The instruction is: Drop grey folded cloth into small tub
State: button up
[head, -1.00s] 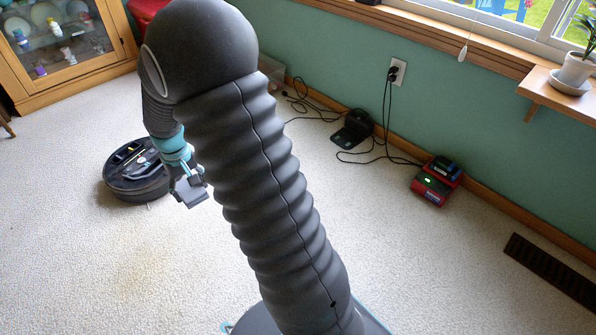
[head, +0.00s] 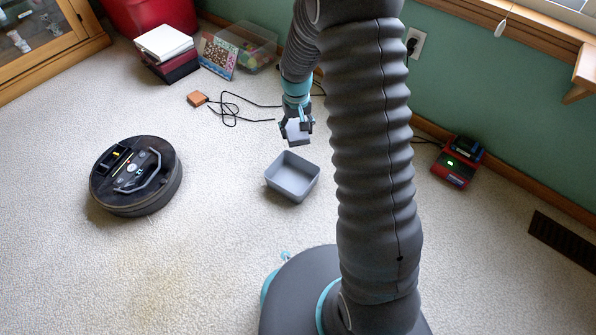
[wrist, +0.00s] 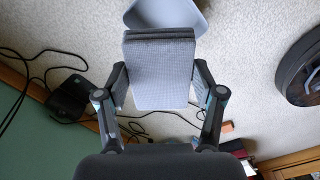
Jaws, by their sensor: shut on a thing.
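The grey folded cloth (head: 297,132) is held in my gripper (head: 298,124), above the carpet and just behind the small tub in the head view. In the wrist view the cloth (wrist: 161,75) is a flat folded block between the two fingers of my gripper (wrist: 160,88), which are shut on its sides. The small tub (head: 291,187) is a grey, open, square-cornered container on the carpet, and it looks empty. In the wrist view the tub (wrist: 165,14) shows at the top edge, partly hidden behind the cloth.
A round robot vacuum (head: 135,175) sits on the carpet at left. A black cable (head: 240,103) with a small orange-brown box (head: 197,98) lies behind the tub. A clear bin (head: 243,46) and stacked boxes (head: 166,51) stand at the back. A red charger (head: 457,165) is at right.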

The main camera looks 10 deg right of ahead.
notch_tip(320, 180, down, 16)
jog(key=w, duration=0.1)
jog(key=shift+w+d, duration=0.15)
jog(key=shift+d, duration=0.05)
dwell(0.4)
jog(key=o, duration=1.2)
notch_tip(320, 180, up, 12)
